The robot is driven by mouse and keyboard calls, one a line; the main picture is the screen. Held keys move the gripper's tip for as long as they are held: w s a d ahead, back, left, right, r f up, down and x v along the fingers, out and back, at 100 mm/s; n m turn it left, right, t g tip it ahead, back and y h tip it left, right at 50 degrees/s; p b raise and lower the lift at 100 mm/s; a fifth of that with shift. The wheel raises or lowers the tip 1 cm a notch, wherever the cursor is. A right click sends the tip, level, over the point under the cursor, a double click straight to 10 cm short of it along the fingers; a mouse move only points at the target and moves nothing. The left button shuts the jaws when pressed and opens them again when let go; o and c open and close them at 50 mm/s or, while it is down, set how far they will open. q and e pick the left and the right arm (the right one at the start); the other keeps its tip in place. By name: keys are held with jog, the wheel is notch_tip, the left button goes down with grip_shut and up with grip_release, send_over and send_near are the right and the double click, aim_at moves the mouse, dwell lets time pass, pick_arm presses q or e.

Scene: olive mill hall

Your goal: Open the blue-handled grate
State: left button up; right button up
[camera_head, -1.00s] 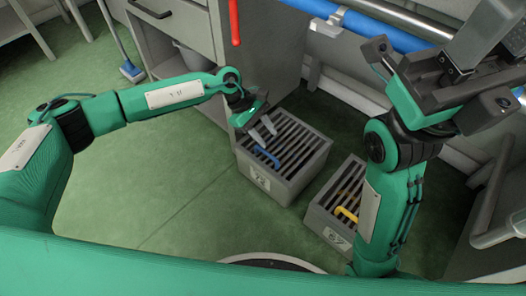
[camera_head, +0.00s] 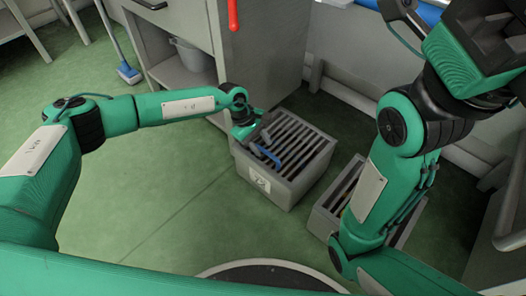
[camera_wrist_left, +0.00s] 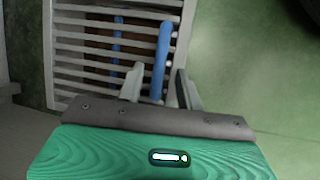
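The blue-handled grate (camera_head: 300,140) is a slatted grey top on a grey box with a white label, standing on the green floor. Its blue handle (camera_head: 268,157) is at the near left part of the slats. My left gripper (camera_head: 264,146) is at the handle. In the left wrist view, the open left gripper (camera_wrist_left: 158,88) has the blue handle (camera_wrist_left: 162,50) between its two fingers, nearer the right one; I cannot tell whether they touch. A second blue bar (camera_wrist_left: 117,40) lies among the slats. My right gripper is out of view; only its arm shows.
A second slatted box (camera_head: 325,218) stands to the right, partly hidden by my right arm. A grey cabinet (camera_head: 262,60) with a red handle (camera_head: 233,14) stands close behind the first box. Open green floor (camera_head: 150,210) lies to the left.

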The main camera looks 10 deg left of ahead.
pick_arm(q)
jog(key=shift+x, duration=0.8)
jog(key=shift+c, duration=0.5)
grip_shut()
jog(key=shift+r, duration=0.1)
